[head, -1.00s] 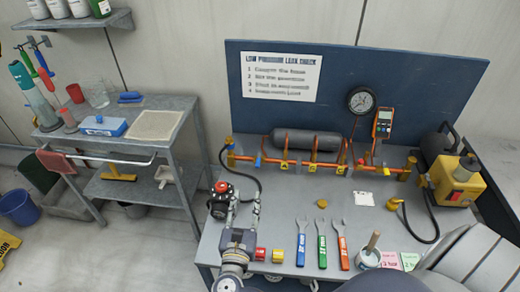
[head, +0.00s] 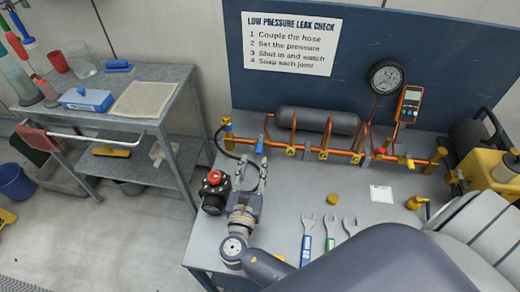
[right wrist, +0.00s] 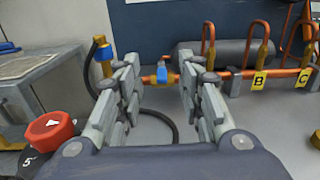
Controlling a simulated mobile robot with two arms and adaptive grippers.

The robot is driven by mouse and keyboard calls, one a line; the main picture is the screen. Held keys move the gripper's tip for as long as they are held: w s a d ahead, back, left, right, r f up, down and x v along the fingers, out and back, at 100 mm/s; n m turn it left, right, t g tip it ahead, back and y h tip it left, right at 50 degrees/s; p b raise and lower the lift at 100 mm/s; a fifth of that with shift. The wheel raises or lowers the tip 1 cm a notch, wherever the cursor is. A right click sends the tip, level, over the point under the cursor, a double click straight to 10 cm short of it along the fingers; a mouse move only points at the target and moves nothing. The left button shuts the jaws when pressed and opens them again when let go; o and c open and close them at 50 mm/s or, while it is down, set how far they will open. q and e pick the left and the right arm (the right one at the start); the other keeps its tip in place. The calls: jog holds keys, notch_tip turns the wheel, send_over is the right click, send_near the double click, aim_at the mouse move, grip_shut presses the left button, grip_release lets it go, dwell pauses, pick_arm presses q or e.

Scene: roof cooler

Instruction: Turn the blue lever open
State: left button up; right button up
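The blue lever (head: 259,144) is on a brass valve near the left end of the orange pipe (head: 310,150) at the back of the bench. It also shows in the right wrist view (right wrist: 161,74), upright between my fingers and beyond them. My right gripper (head: 252,166) is open and empty, with its fingers pointing at the valve from the front. In the right wrist view the gripper (right wrist: 159,68) frames the lever, with a finger on either side. My left gripper is not in view.
A black device with a red knob (head: 214,178) stands just left of my right gripper. A black hose (head: 217,140) curves behind it. Wrenches (head: 330,230) lie to the right, partly covered by my arm. The bench's middle (head: 300,190) is clear.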

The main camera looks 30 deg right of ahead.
jog(key=b, duration=0.3)
send_near(259, 153)
jog(key=shift+x, duration=0.75)
jog(key=shift+w+d, duration=0.2)
jog(key=shift+w, duration=0.3)
jog(key=b+x, duration=0.2)
jog(key=x, duration=0.7)
jog(key=shift+w+d+b, duration=0.25)
jog(key=shift+b, duration=0.05)
grip_shut()
